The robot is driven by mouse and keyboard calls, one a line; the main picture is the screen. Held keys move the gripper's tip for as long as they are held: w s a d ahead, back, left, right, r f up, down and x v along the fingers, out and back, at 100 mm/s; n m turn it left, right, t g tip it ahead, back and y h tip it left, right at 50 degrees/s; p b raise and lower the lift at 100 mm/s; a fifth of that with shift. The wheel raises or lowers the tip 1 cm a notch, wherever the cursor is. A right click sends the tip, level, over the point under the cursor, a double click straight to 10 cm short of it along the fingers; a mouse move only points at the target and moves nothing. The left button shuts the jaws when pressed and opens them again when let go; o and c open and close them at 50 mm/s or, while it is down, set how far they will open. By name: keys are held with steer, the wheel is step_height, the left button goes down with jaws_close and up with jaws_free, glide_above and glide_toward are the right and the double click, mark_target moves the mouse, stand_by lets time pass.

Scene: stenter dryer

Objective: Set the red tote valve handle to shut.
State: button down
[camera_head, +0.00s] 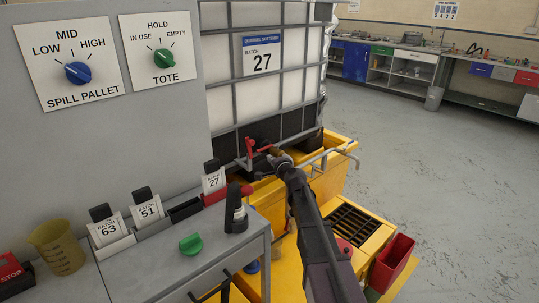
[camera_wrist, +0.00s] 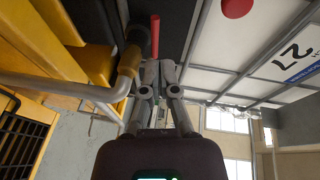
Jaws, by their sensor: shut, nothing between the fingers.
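The red valve handle (camera_head: 264,149) is at the lower front of the white caged tote (camera_head: 222,68), beside another red part (camera_head: 249,147). My gripper (camera_head: 273,155) is at the near end of the handle. In the wrist view, the gripper (camera_wrist: 160,66) has its fingers together and empty. The red handle (camera_wrist: 155,36) shows as a narrow bar just beyond the fingertips. I cannot tell whether they touch it. The valve body is partly hidden, and its open or shut setting is not clear.
A yellow spill pallet (camera_head: 337,143) with grey pipe rails surrounds the tote's base. A red bin (camera_head: 392,262) stands at the right. Open floor lies beyond.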

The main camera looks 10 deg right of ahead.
steer(key=shift+s+a+r, duration=0.1)
steer(key=shift+s+a, duration=0.1)
steer(key=shift+s, duration=0.65)
steer(key=shift+s+a+r, duration=0.1)
steer(key=shift+s+a, duration=0.05)
steer(key=shift+s, duration=0.65)
steer(key=shift+r+p, duration=0.1)
steer(key=shift+p, duration=0.2)
